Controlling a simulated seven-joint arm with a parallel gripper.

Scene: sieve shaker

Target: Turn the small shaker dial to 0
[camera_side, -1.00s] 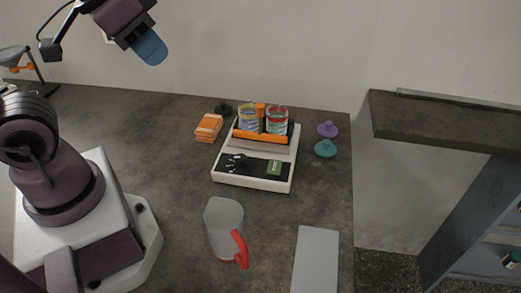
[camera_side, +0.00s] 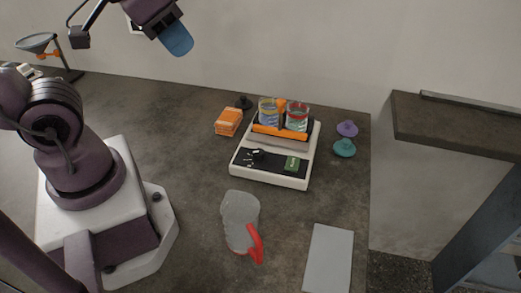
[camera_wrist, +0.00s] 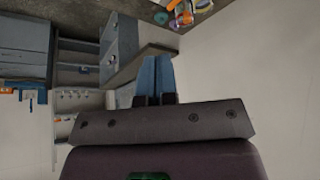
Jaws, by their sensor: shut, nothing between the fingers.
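The shaker (camera_side: 241,171) is a white-bodied machine on the dark table, seen in the side view. Its black front panel carries a small dark dial (camera_side: 257,154) at the left, with white marks around it, and a green display (camera_side: 292,163) at the right. The dial's setting is too small to read. Two glass beakers (camera_side: 297,118) stand on its top, held by an orange bar. My gripper (camera_side: 177,40) has blue fingers and is shut and empty, high above the table, up and left of the shaker. Its fingers (camera_wrist: 157,76) show together in the wrist view; the dial cannot be made out there.
A grey plate (camera_side: 328,259) lies front right. A shelf (camera_side: 455,125) stands at right.

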